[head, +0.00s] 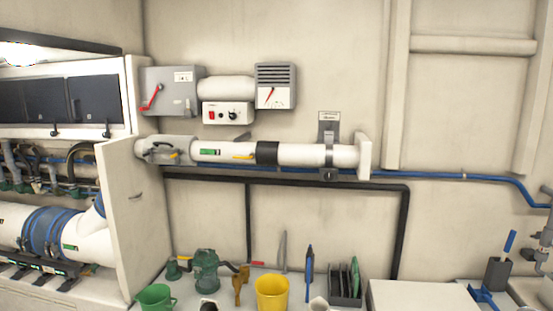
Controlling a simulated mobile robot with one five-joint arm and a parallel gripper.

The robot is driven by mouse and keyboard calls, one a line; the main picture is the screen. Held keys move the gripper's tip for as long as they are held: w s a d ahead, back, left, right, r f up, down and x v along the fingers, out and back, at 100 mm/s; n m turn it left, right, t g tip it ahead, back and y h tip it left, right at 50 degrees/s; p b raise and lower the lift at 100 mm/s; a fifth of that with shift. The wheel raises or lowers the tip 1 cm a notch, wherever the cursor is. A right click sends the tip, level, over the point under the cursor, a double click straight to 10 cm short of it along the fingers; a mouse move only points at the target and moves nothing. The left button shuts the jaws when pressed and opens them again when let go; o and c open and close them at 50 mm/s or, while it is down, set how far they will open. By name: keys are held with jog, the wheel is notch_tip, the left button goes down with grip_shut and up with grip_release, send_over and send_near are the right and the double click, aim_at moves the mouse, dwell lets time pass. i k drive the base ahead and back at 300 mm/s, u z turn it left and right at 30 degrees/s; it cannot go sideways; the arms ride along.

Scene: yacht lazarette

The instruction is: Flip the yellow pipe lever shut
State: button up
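A white pipe (315,154) runs level along the back wall, with a black band (267,153) around it. At its left end is a grey valve-like fitting (165,149) with a dark handle. A small yellow piece (175,155) shows on this fitting; it looks like a short lever, but its exact angle is too small to tell. Another small yellow-orange mark (243,157) lies along the pipe left of the black band; I cannot tell if it is a lever or a label. My gripper is not in view.
A white upright panel (135,215) stands left of the pipe's end. Below the pipe, a counter holds a yellow bucket (272,292), a green cup (156,298) and a dark rack (346,288). A grey box with a red lever (170,92) hangs above.

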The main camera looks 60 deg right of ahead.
aim_at(251, 157)
jog(key=u, duration=1.05)
jog(key=k, duration=0.8)
jog(key=z, duration=0.65)
jog(key=i, duration=1)
jog(key=u, duration=0.05)
